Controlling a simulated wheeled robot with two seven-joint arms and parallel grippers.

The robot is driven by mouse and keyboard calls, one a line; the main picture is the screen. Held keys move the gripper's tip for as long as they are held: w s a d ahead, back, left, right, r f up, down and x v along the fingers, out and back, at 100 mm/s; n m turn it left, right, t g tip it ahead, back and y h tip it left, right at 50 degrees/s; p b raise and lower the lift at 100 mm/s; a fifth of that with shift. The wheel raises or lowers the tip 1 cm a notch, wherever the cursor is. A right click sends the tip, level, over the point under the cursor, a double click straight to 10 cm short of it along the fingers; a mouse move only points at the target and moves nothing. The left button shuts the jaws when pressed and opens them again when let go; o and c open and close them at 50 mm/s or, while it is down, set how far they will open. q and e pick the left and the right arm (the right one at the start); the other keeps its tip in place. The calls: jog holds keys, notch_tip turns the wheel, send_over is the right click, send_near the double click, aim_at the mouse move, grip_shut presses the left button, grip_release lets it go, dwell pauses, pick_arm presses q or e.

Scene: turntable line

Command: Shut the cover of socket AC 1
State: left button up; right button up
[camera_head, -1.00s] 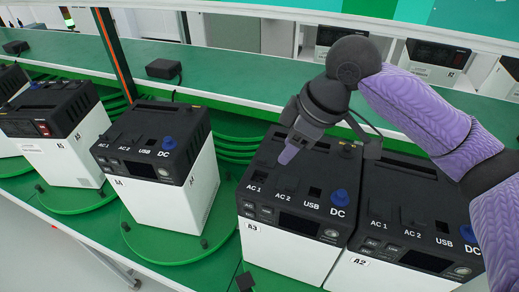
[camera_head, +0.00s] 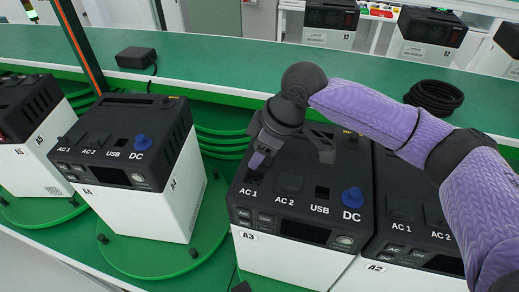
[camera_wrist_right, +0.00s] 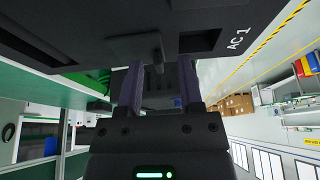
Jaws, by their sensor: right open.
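The black-topped power unit A3 (camera_head: 300,252) stands on the line, with its AC 1 socket below my right gripper (camera_head: 258,161). In the right wrist view the AC 1 socket (camera_wrist_right: 201,42) shows as a dark opening beside its printed label. Its cover (camera_wrist_right: 136,46) is a dark flap standing away from the opening. My right gripper (camera_wrist_right: 159,82) is open, its two purple fingers apart and pointing at the cover area. I cannot tell whether a finger touches the flap. In the head view the gripper hides most of the cover. My left gripper is not in view.
On A3, the AC 2 cover (camera_head: 289,184), the USB socket (camera_head: 321,193) and the blue DC knob (camera_head: 352,197) lie right of AC 1. Unit A4 (camera_head: 140,208) stands left and A2 (camera_head: 400,272) close on the right. A black adapter (camera_head: 136,55) lies on the green shelf.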

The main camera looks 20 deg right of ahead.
aim_at(244, 184)
grip_shut()
dwell(1.3)
jog(key=s+a+p, duration=0.1)
jog(key=p, duration=0.1)
jog(key=s+a+p, duration=0.1)
jog(key=s+p, duration=0.1)
jog(key=s+a+p, duration=0.1)
jog(key=p, duration=0.1)
jog(key=shift+s+r, duration=0.2)
jog(key=shift+r, duration=0.05)
jog(key=shift+a+f, duration=0.1)
jog(key=shift+f, duration=0.05)
jog(key=shift+s+f, duration=0.1)
jog(key=shift+f, duration=0.05)
